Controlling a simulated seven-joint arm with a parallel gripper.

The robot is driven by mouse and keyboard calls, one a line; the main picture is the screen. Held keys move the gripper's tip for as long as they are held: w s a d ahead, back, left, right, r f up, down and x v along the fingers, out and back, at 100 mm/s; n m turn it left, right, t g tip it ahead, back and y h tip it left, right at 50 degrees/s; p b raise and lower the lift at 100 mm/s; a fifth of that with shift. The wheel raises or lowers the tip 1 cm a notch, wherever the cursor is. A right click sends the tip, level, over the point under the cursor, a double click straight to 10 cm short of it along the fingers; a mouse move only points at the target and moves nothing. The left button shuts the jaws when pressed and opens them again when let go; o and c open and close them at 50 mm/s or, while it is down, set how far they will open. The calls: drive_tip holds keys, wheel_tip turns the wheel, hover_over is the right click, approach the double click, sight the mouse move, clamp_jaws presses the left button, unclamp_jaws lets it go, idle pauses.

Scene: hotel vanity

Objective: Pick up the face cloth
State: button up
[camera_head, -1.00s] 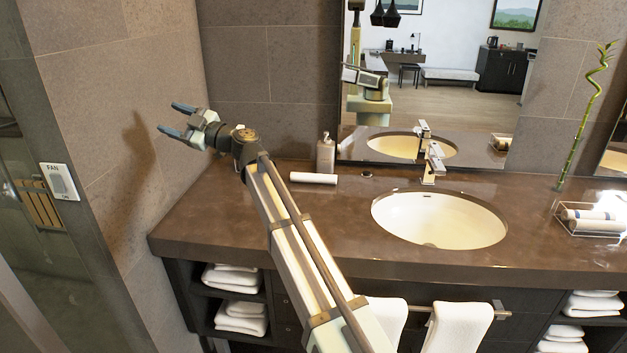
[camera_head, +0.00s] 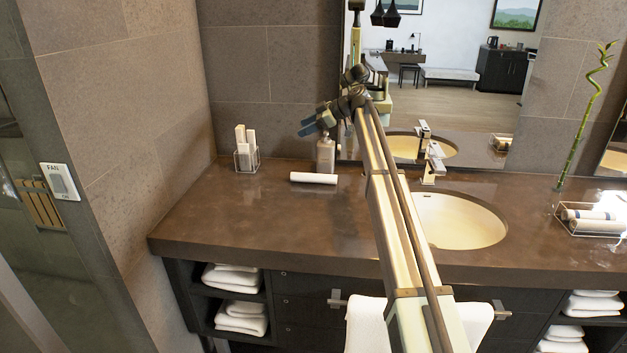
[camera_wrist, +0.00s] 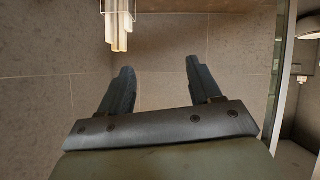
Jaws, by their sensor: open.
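A white rolled cloth (camera_head: 313,178), which looks like the face cloth, lies on its side on the brown counter, in front of the soap dispenser. My gripper (camera_head: 308,125) is above and behind it, near the top of the dispenser, with its fingers pointing left. In the wrist view my gripper (camera_wrist: 158,67) has its two dark fingers spread apart with nothing between them. The rolled cloth does not show in the wrist view.
The soap dispenser (camera_head: 325,157) stands just below my gripper. A clear holder with white upright items (camera_head: 245,145) stands at the back left; it also shows in the wrist view (camera_wrist: 118,30). The basin (camera_head: 460,222) and faucet (camera_head: 434,165) are right. The left counter is clear.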

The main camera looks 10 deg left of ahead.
drive_tip(key=w+d+f+m+g+h, duration=0.15)
drive_tip(key=w+d+f, duration=0.25)
drive_tip(key=d, duration=0.5)
drive_tip(key=w+d+f+m+h, duration=0.3)
drive_tip(key=w+d+f, duration=0.1)
drive_tip(key=d, duration=0.4)
drive_tip(key=n+g+h, duration=0.1)
drive_tip(key=n+h, duration=0.2)
approach(320, 174)
drive_tip(key=x, duration=0.4)
drive_tip(key=shift+w+a+f, duration=0.1)
drive_tip(key=shift+a+f, duration=0.05)
drive_tip(key=shift+f, duration=0.25)
drive_tip(key=shift+x, duration=2.8)
drive_tip(key=shift+w, duration=0.1)
drive_tip(key=c, duration=0.9)
drive_tip(key=shift+r, duration=0.15)
